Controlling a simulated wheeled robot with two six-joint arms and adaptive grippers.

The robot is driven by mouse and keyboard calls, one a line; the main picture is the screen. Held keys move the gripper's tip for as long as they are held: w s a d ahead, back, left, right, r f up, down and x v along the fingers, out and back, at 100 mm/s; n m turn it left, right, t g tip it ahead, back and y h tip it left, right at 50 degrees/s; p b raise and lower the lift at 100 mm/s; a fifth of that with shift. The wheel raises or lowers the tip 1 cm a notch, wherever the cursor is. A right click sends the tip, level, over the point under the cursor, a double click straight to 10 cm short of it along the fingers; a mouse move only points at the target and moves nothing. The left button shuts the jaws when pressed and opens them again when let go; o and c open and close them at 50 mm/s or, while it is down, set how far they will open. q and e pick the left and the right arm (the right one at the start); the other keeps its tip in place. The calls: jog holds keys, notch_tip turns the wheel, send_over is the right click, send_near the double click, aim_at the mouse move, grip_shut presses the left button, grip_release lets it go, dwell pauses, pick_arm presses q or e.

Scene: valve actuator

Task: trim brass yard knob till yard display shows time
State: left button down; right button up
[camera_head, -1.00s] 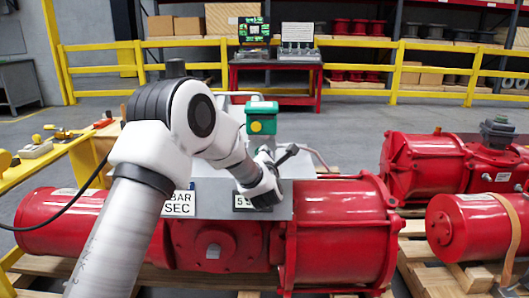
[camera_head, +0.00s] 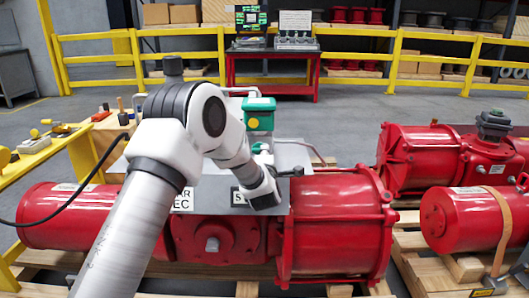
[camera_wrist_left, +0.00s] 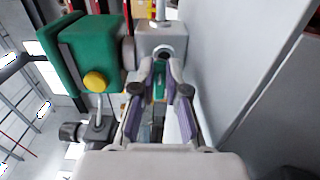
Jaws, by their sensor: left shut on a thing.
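My left gripper (camera_wrist_left: 160,75) is shut on a small part at a grey block (camera_wrist_left: 162,46) with a round fitting, in the left wrist view. The part looks like the knob, but the fingers hide most of it and its brass colour does not show. In the head view my forearm and wrist hide this spot. My right gripper is not in view.
A green box (camera_head: 259,112) with a yellow button (camera_wrist_left: 95,81) stands close beside my gripper. Red actuator cylinders (camera_head: 330,225) lie on pallets below. A yellow bench (camera_head: 38,160) with tools is at left. Yellow railings (camera_head: 350,58) run across the back.

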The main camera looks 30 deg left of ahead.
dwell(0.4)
pick_arm(q)
jog(key=c, duration=1.2)
grip_release()
jog(key=shift+f, duration=0.1)
